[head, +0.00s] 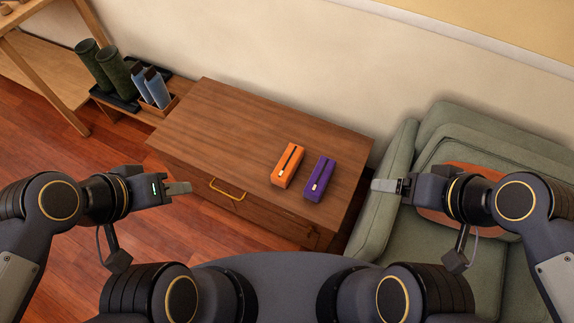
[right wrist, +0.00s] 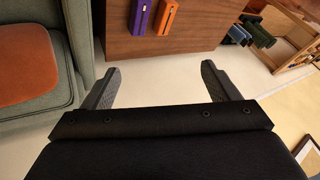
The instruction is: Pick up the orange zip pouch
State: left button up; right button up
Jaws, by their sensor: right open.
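The orange zip pouch (head: 287,165) lies on the wooden dresser top, left of a purple pouch (head: 320,179). A dark zip strip runs along its top. In the right wrist view the orange pouch (right wrist: 167,16) and the purple pouch (right wrist: 140,17) show at the top edge, partly cut off. My left gripper (head: 182,188) is left of the dresser, well apart from the pouches; its finger gap does not show clearly. My right gripper (head: 383,185) is to the right of the pouches, apart from them. In the right wrist view its fingers (right wrist: 160,85) are spread and empty.
The dresser (head: 220,120) has free top around the pouches and a brass handle (head: 228,189) on its front. A green armchair (head: 400,150) with an orange cushion stands close at right. Green boots (head: 105,70) and a box with blue items (head: 152,88) stand behind left.

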aim_at(283, 172)
jog(key=i+j, duration=0.15)
jog(key=j, duration=0.2)
jog(key=i+j+z, duration=0.1)
jog(key=j, duration=0.3)
jog(key=i+j, duration=0.2)
jog(key=j, duration=0.15)
jog(key=i+j+z, duration=0.1)
jog(key=j, duration=0.3)
jog(key=i+j+z, duration=0.1)
jog(key=j, duration=0.25)
jog(key=i, duration=0.1)
